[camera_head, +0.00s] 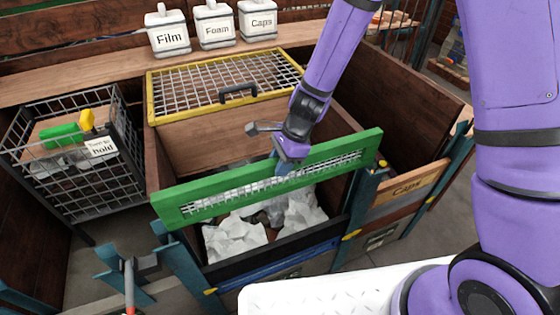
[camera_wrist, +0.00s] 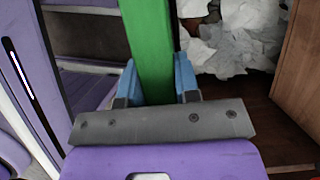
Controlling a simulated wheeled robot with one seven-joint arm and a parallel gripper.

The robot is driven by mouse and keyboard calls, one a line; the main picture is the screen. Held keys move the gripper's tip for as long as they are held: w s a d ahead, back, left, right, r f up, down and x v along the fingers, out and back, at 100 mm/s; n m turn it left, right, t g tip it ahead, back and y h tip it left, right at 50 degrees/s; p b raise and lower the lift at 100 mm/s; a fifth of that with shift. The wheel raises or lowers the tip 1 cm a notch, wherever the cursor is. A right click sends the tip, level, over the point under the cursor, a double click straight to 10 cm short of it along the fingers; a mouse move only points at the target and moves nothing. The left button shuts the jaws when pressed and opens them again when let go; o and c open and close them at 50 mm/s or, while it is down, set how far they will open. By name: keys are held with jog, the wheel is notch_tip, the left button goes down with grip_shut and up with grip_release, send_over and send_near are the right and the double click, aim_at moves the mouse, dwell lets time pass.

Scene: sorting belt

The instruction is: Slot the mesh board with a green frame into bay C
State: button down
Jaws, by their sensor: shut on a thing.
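The mesh board with a green frame (camera_head: 340,147) is held over the front of the middle bay, tilted with its right end higher in the head view. My gripper (camera_head: 287,168) is shut on the board's upper edge near its middle. In the wrist view the green frame (camera_wrist: 149,40) passes between the blue fingertips of my gripper (camera_wrist: 157,80). The middle bay (camera_head: 335,215) holds crumpled white paper and plastic. I see no letter marking bay C. The board hides part of the bay's front opening.
A yellow-framed mesh lid (camera_head: 148,100) with a black handle lies at the back of the middle bay. A black wire basket (camera_head: 70,190) stands left. A "Caps" sign (camera_head: 412,186) is at right. Film, Foam and Caps jugs (camera_head: 215,27) stand on the back shelf.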

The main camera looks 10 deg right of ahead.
notch_tip(320, 180, down, 29)
jog(key=shift+f, duration=0.15)
dwell(1.6)
jog(key=shift+f, duration=0.25)
jog(key=shift+f, duration=0.35)
jog(key=c, duration=0.8)
grip_release()
jog(key=shift+f, duration=0.1)
jog(key=v, duration=1)
jog(key=shift+w+d+r, duration=0.1)
jog(key=shift+d+r, duration=0.1)
jog(key=shift+r, duration=0.15)
